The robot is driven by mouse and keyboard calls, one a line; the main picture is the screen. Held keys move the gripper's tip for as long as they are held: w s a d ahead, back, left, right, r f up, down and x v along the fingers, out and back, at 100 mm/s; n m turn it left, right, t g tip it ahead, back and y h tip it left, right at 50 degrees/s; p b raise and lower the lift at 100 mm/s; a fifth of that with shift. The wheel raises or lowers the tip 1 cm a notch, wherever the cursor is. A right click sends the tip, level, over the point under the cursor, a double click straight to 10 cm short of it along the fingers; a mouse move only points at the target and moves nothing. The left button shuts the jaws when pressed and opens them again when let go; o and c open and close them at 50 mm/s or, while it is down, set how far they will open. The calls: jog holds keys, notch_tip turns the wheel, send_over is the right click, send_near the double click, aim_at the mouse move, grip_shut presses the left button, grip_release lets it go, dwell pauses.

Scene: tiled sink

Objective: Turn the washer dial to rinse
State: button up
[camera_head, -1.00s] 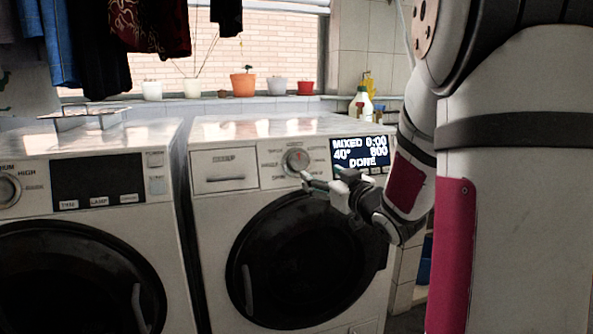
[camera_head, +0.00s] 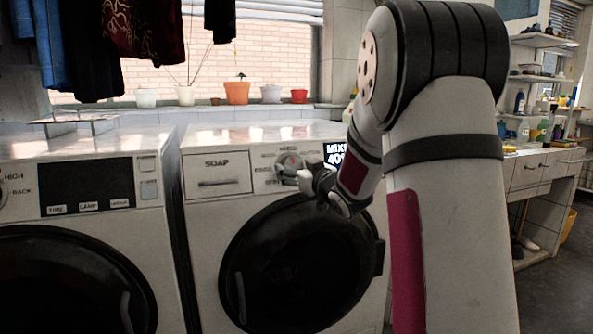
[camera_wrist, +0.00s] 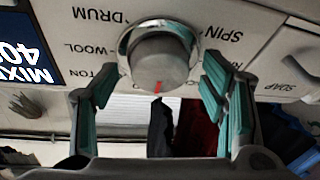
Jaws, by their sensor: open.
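The washer dial (camera_wrist: 160,58) is a grey round knob with a silver ring on the right-hand washer's panel (camera_wrist: 262,42). Its red mark points down in the wrist view, which shows the panel upside down. DRUM, SPIN and WOOL can be read around it; other labels are partly covered, and I cannot make out a rinse label. My gripper (camera_wrist: 160,88) is open, with teal-padded fingers to the left and right of the dial and visible gaps between. In the head view my gripper (camera_head: 304,178) is at the dial (camera_head: 290,164) and partly hides it.
A soap drawer (camera_head: 217,175) is left of the dial, and the round black door (camera_head: 300,265) is below. Another washer (camera_head: 80,225) stands at left. Potted plants (camera_head: 237,92) line the sill behind.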

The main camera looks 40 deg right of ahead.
jog(key=c, duration=1.1)
jog(key=shift+c, duration=0.2)
jog(key=shift+n+y, duration=0.3)
jog(key=shift+n, duration=0.1)
jog(key=n, duration=0.2)
jog(key=n+y+p, duration=0.1)
jog(key=n, duration=0.1)
jog(key=shift+d+r+n+g+y, duration=0.15)
jog(key=shift+d+n+g+y, duration=0.05)
jog(key=shift+n+g+y, duration=0.1)
jog(key=n+g+y+p, duration=0.1)
jog(key=n+p, duration=0.1)
jog(key=n, duration=0.3)
jog(key=shift+r+p, duration=0.2)
jog(key=shift+p, duration=0.1)
jog(key=n+g+p, duration=0.1)
jog(key=n, duration=0.1)
jog(key=n+p, duration=0.2)
jog(key=shift+r+n+g+y, duration=0.15)
jog(key=shift+n+g+y, duration=0.15)
jog(key=shift+g+y, duration=0.1)
jog(key=n+g+p, duration=0.1)
jog(key=n+p, duration=0.2)
jog(key=n, duration=0.1)
jog(key=shift+w, duration=0.1)
jog(key=shift+g+p, duration=0.3)
jog(key=shift+p, duration=0.05)
